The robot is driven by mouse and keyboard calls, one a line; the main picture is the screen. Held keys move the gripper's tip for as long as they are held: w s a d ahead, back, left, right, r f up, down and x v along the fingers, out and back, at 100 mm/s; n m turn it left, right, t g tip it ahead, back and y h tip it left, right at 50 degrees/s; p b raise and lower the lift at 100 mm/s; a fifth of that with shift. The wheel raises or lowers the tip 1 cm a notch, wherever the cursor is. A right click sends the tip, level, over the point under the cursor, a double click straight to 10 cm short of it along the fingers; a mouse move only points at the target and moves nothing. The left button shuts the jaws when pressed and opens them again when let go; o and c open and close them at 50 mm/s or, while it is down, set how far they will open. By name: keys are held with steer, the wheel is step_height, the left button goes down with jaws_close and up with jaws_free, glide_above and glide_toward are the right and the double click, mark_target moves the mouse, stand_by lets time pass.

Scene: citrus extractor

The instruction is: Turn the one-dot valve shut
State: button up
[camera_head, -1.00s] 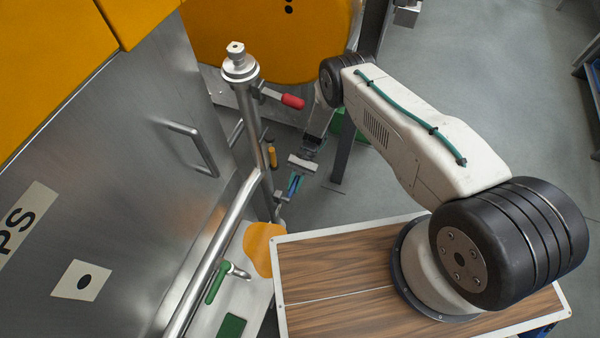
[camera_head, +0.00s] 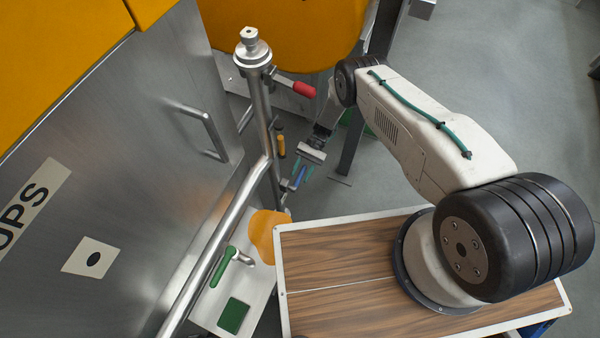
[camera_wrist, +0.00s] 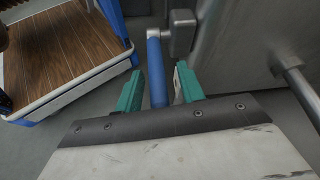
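A plate with one black dot (camera_head: 93,258) is on the steel front at the lower left. Several valve handles show along the pipes: a red lever (camera_head: 303,89), a yellow handle (camera_head: 281,146), a blue handle (camera_head: 299,178) and a green handle (camera_head: 225,266). I cannot tell which one the dot plate marks. My gripper (camera_head: 296,180) is low beside the pipe, at the blue handle. In the wrist view, my gripper (camera_wrist: 160,76) is open, its teal fingers on either side of the blue handle (camera_wrist: 156,66), with gaps showing. The handle's grey hub (camera_wrist: 182,32) is beyond the fingertips.
A steel pipe (camera_head: 225,225) runs down the machine's front. A large yellow drum (camera_head: 290,35) is behind. A wood-topped cart (camera_head: 335,290) is near; it also shows in the wrist view (camera_wrist: 60,50). Grey floor (camera_head: 490,90) is open at right.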

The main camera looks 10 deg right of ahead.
steer(key=v, duration=0.8)
steer(key=shift+s+a, duration=0.15)
stand_by(0.5)
